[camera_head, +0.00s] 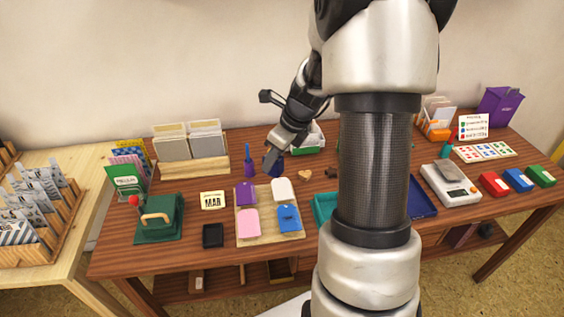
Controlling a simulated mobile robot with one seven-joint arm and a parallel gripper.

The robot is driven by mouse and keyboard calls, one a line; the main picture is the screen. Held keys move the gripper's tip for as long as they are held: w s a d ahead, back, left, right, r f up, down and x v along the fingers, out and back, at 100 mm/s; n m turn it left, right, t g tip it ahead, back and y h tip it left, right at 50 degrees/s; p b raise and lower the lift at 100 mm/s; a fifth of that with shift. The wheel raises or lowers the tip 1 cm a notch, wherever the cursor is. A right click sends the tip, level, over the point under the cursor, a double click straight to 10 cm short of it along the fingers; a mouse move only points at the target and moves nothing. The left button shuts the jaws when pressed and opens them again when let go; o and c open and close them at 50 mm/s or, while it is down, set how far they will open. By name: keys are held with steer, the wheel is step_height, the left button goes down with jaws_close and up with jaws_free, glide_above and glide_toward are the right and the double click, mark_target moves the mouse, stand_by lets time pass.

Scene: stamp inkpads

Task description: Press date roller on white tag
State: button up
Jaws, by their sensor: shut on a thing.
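The white tag (283,189) lies at the back right of a light wooden board (269,240). A purple tag (245,194), a pink tag (245,222) and a blue tag (289,218) lie on the same board. My gripper (272,158) is above the table behind the board, just up and left of the white tag. It is shut on a small dark blue stamp (275,170). Its underside is hidden, and it is too small to tell for sure that it is the date roller.
A purple-handled stamp (249,162) stands just left of my gripper. A MAR card (212,200), a black inkpad (213,236) and a green press (160,218) are left of the board. A wooden heart (305,175) lies right. My arm hides the table's middle right.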

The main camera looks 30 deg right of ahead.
steer(key=d+m, duration=0.1)
steer(key=d+m+h, duration=0.1)
steer(key=shift+s+f+m+t, duration=0.1)
steer(key=shift+f+m+t, duration=0.2)
steer(key=shift+m, duration=0.1)
steer(key=f+b, duration=0.6)
steer(key=shift+d, duration=0.2)
steer(key=shift+f+b, duration=0.35)
steer(key=shift+f, duration=0.15)
stand_by(0.7)
steer(key=shift+s+f, duration=0.1)
steer(key=shift+f, duration=0.05)
stand_by(1.3)
steer(key=shift+p, duration=0.3)
step_height(320, 180, up, 7)
steer(key=p, duration=0.7)
